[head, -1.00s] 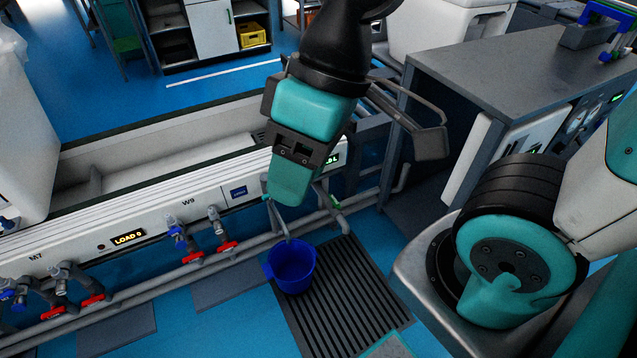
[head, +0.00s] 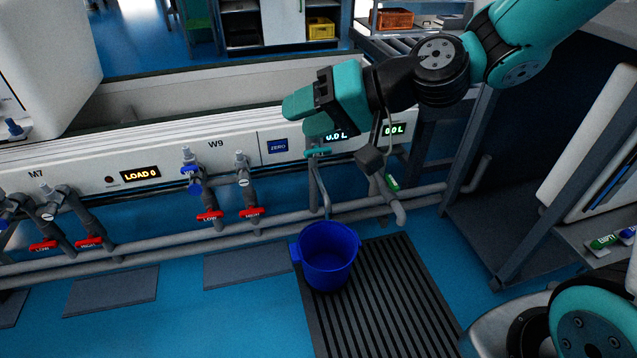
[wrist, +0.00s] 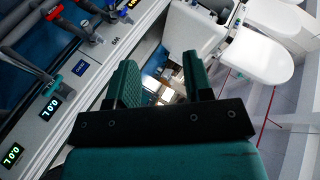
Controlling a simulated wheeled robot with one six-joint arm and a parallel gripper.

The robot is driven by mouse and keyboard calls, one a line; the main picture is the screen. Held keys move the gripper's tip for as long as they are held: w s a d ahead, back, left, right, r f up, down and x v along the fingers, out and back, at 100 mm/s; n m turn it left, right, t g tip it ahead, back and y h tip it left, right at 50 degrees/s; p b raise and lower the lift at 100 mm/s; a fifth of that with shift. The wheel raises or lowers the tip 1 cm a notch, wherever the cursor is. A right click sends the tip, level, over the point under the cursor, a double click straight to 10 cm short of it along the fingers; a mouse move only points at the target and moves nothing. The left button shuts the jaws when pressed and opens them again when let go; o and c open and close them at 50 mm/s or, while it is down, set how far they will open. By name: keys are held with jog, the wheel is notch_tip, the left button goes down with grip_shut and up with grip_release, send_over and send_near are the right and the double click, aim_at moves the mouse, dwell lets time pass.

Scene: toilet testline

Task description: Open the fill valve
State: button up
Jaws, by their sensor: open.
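The teal handle also shows at the left of the wrist view (wrist: 53,87). A second pipe with a green handle (head: 392,183) stands to its right; no label shows which one is the fill valve. My gripper (head: 303,115) is open and empty, just above the display and the teal tap in the head view. In the wrist view its fingers (wrist: 161,84) are apart with nothing between them.
Red-handled valves (head: 210,215) line the front to the left, with a ZERO panel (head: 277,146) beside them. A horizontal pipe (head: 180,244) runs low along the line. A dark floor grate (head: 385,290) lies by the bucket. A dark bench frame stands at the right.

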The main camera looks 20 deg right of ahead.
jog(key=w+d+f+m+t+b, duration=0.3)
jog(key=w+f+b, duration=0.2)
jog(key=f+b, duration=0.3)
jog(key=w+d+f+m+t+b, duration=0.35)
jog(key=f+b, duration=0.25)
jog(key=f, duration=0.4)
jog(key=m+t+h+b, duration=0.1)
jog(key=m+t+h, duration=0.4)
jog(key=m, duration=0.3)
send_near(320, 155)
jog(key=p+x, duration=0.8)
jog(key=x, duration=0.1)
jog(key=shift+w+a+p, duration=0.15)
jog(key=shift+w+p, duration=0.05)
jog(key=shift+p, duration=0.1)
jog(key=shift+x, duration=0.85)
grip_shut()
